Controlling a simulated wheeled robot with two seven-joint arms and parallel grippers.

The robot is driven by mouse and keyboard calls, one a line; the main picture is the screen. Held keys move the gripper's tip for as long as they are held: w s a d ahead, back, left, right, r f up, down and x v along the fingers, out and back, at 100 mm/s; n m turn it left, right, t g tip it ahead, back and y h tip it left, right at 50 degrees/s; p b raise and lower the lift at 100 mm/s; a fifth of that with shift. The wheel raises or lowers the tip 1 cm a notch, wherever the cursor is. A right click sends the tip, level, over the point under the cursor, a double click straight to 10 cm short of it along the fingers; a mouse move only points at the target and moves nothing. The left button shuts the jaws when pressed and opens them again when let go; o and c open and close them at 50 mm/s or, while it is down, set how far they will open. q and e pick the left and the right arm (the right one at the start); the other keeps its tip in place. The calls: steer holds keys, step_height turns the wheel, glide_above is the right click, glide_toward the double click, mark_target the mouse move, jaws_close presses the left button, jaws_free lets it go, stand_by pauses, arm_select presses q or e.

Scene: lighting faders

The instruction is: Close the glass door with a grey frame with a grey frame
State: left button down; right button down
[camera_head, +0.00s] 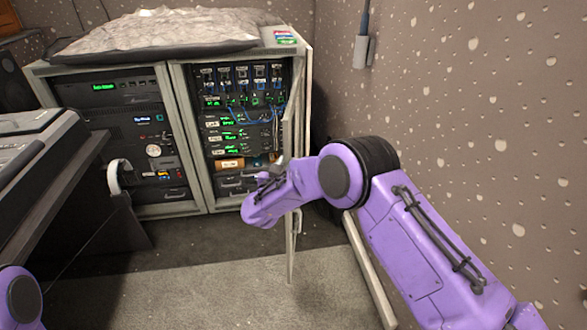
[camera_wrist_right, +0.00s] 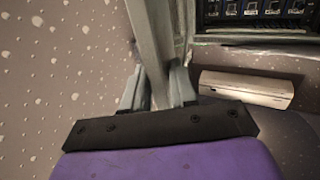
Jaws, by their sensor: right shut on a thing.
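The glass door with a grey frame (camera_head: 291,245) stands open at the right-hand rack cabinet (camera_head: 187,130). In the head view it is nearly edge-on and sticks out from the cabinet's right side towards me. My right gripper (camera_head: 277,172) is at the door's free edge, about mid-height; its fingers are mostly hidden by the purple wrist. In the right wrist view, the fingers (camera_wrist_right: 157,92) are shut on the grey door frame (camera_wrist_right: 150,40), one on each side. My left gripper is out of view; only a purple part of my left arm shows at the lower left.
The left rack cabinet (camera_head: 125,140) stands beside the open one. A desk with a console (camera_head: 35,150) and a white curved object (camera_head: 118,175) are at the left. The speckled wall (camera_head: 470,90) is close on the right. Carpet (camera_head: 200,290) in front is clear.

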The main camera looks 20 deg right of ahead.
steer(key=shift+d, duration=0.1)
steer(key=c, duration=1.9)
jaws_free()
steer(key=shift+w+a+f+b, duration=0.1)
steer(key=shift+w+a+b, duration=0.2)
steer(key=shift+a+b, duration=0.2)
steer(key=w+a+b, duration=0.1)
steer(key=w+a+h+b, duration=0.1)
steer(key=b, duration=0.1)
steer(key=shift+a+m+g, duration=0.35)
steer(key=shift+m+g, duration=0.05)
jaws_close()
steer(key=shift+o, duration=0.2)
jaws_free()
steer(key=shift+w+a+m+g+h+b, duration=0.35)
steer(key=shift+w+a+b, duration=0.2)
steer(key=shift+a+b, duration=0.5)
steer(key=shift+w+a+b, duration=0.2)
steer(key=shift+w+b, duration=0.1)
steer(key=shift+b, duration=0.2)
jaws_close()
steer(key=shift+r, duration=0.2)
jaws_free()
